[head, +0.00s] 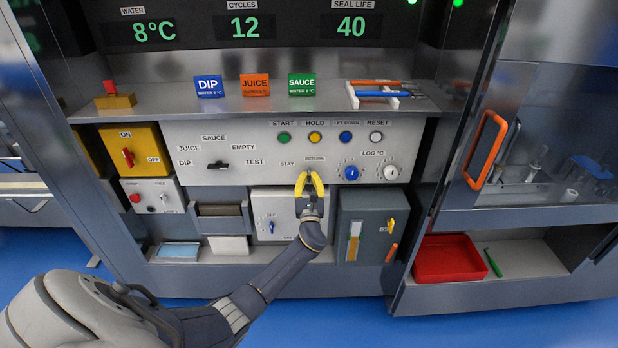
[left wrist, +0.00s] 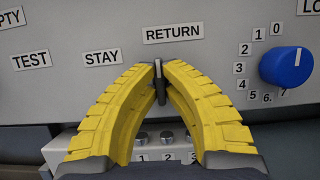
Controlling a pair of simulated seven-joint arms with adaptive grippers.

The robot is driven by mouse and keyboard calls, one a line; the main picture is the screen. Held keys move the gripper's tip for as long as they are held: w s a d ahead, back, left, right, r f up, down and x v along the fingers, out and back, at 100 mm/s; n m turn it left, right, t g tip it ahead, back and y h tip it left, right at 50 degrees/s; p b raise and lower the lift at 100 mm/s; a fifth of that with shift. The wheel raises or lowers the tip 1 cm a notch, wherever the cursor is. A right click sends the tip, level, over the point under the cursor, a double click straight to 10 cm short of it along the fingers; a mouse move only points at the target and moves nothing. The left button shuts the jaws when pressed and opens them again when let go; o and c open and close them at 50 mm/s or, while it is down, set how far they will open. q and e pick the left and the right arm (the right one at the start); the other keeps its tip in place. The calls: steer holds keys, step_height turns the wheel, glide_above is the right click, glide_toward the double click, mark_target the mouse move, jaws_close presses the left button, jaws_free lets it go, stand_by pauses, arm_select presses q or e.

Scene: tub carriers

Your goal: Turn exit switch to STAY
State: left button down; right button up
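The exit switch (left wrist: 158,72) is a small dark lever on the grey panel, below and between the STAY label (left wrist: 101,57) and the RETURN label (left wrist: 173,32). In the left wrist view it stands close to upright, nearer RETURN than STAY. My left gripper (left wrist: 160,76) has its two yellow fingers drawn together at the tips, one on each side of the lever, and looks shut on it. In the head view the left gripper (head: 309,177) reaches up to the panel and largely covers the switch. My right gripper is not in view.
A blue numbered knob (left wrist: 286,66) sits just right of the left gripper. A larger selector (head: 216,165) is to the left on the panel. Coloured buttons (head: 315,137) line the panel above. The orange door handle (head: 485,150) stands out at the right.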

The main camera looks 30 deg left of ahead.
arm_select(q)
steer(key=shift+r+n, duration=0.15)
steer(key=shift+n, duration=0.35)
steer(key=n+g+y, duration=0.1)
steer(key=n, duration=0.2)
steer(key=shift+r, duration=0.1)
steer(key=n+g+y, duration=0.2)
steer(key=n, duration=0.2)
steer(key=n+g, duration=0.1)
steer(key=n, duration=0.3)
steer(key=n+g, duration=0.2)
steer(key=n, duration=0.2)
steer(key=shift+a+y, duration=0.2)
steer(key=shift+y, duration=0.1)
steer(key=shift+n+g, duration=0.3)
steer(key=shift+g, duration=0.1)
steer(key=c, duration=1.5)
jaws_free()
steer(key=shift+s, duration=0.1)
steer(key=shift+d+f, duration=0.25)
steer(key=v, duration=1.1)
steer(key=shift+s+d, duration=0.15)
steer(key=shift+s, duration=0.15)
